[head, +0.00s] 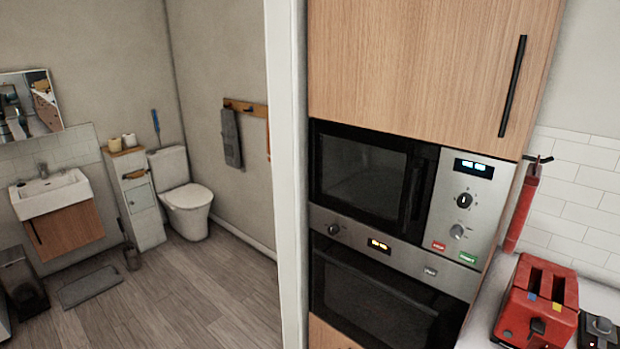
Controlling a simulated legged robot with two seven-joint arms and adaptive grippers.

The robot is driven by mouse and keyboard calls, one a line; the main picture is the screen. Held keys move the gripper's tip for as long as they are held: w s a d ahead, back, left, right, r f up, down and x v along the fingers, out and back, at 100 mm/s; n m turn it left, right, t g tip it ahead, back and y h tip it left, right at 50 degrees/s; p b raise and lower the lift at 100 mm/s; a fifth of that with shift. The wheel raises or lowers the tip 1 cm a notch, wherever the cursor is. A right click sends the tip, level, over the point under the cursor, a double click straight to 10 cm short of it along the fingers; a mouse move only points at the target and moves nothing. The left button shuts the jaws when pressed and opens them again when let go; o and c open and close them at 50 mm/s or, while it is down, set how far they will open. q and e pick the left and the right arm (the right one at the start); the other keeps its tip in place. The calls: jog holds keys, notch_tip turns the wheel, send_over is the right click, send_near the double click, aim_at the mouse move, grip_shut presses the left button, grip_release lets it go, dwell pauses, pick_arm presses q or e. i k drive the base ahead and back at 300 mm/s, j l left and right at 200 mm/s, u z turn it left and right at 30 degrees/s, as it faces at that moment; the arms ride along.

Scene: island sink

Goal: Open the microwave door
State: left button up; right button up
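The microwave (475,195) is built into a tall wooden cabinet, right of the picture's middle. Its dark glass door (362,172) appears shut, flush with the front. A dark vertical handle (415,190) runs along the door's right edge. The silver control panel to the right has a lit display (474,168), two knobs, a red button (439,246) and a green button (468,257). Neither of my grippers is in view.
An oven (370,300) sits directly below the microwave. A cabinet door (430,70) with a black handle is above. A red toaster (540,305) stands on the counter at right, below a hanging red extinguisher-like cylinder (522,208). A white wall edge (287,180) borders the cabinet's left.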

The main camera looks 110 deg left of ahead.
aim_at(420, 177)
jog(key=u, duration=3.5)
